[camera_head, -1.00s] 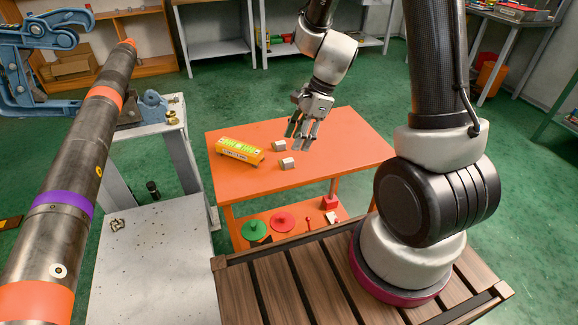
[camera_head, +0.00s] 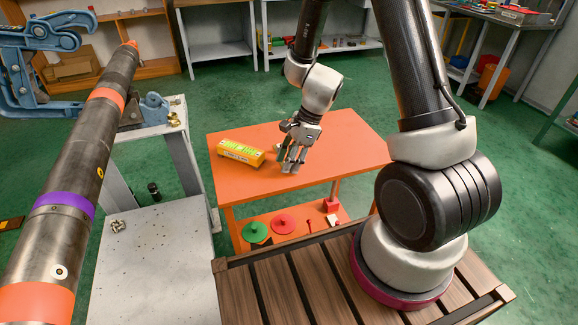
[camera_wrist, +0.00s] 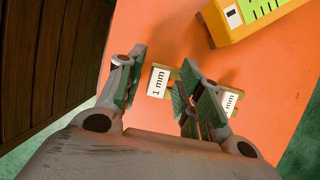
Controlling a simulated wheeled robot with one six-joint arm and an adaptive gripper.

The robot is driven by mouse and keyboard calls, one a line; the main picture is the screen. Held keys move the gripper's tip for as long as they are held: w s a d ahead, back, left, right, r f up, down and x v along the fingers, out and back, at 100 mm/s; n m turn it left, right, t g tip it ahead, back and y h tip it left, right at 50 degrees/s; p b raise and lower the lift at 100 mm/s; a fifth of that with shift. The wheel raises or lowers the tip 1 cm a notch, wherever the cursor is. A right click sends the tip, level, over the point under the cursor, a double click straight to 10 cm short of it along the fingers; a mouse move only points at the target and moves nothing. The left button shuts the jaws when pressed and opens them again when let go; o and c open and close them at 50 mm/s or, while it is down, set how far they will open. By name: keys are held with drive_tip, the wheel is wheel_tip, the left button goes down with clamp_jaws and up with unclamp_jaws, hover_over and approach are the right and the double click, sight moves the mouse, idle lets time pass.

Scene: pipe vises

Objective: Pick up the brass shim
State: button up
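In the wrist view, a small block with a white "1 mm" label (camera_wrist: 158,83) and a brass-brown edge lies on the orange table (camera_wrist: 140,25). It shows between the two fingers of my gripper (camera_wrist: 163,72); no contact is visible. A second labelled block (camera_wrist: 231,102) is partly hidden behind the right finger, and its metal is hard to tell. My gripper is open, with green finger pads. In the head view my gripper (camera_head: 291,160) points down low over the table, and its fingers hide the blocks.
A yellow level-like box (camera_head: 241,153) lies on the table left of my gripper. Green (camera_head: 255,230) and red (camera_head: 283,225) discs sit on the lower shelf. A long banded pipe (camera_head: 75,160) fills the left. The table's right side is clear.

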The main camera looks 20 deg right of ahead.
clamp_jaws()
drive_tip(key=shift+r, duration=0.1)
